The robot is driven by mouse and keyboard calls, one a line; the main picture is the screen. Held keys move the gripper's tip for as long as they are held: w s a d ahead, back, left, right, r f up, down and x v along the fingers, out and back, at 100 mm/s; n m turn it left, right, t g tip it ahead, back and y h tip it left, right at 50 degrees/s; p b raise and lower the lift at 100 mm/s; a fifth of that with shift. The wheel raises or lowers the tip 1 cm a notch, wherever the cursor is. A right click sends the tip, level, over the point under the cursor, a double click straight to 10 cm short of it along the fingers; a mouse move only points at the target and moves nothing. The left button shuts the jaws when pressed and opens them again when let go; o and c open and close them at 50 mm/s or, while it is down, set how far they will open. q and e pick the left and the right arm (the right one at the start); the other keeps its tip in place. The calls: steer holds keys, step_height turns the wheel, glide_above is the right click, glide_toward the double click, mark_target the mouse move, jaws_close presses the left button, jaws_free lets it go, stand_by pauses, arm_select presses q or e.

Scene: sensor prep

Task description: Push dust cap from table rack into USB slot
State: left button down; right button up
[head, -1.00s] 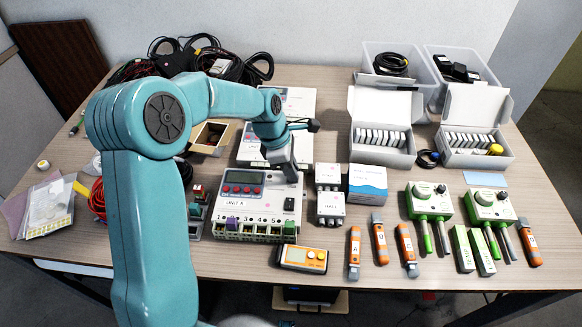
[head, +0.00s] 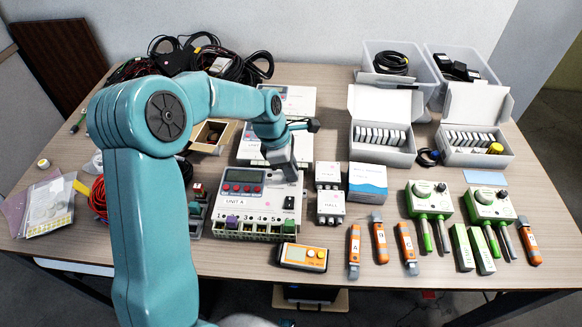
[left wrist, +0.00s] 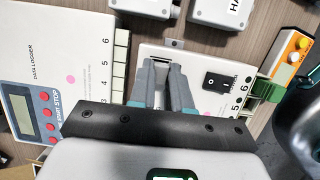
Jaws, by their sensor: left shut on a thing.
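My left gripper (head: 290,172) is over the upper right part of the white Unit A device (head: 226,211). In the left wrist view its two fingers (left wrist: 161,66) are close together over the same device (left wrist: 152,49). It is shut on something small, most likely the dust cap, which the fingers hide. A small grey piece (left wrist: 175,43) shows just beyond the fingertips at the device's edge; I cannot tell whether it is the USB slot. The table rack cannot be made out. My right gripper is not in view.
Two grey junction boxes (head: 331,206) stand close to the right of Unit A. A black rocker switch (left wrist: 218,82) is right of the fingers. An orange meter (head: 303,257) lies in front, and another data logger (left wrist: 60,60) stands behind.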

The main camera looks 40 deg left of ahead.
arm_select(q)
steer(key=shift+f, duration=0.2)
steer(key=c, duration=0.8)
jaws_free()
steer(key=shift+r, duration=0.2)
steer(key=shift+r+p, duration=3.05)
steer(key=shift+r, duration=0.35)
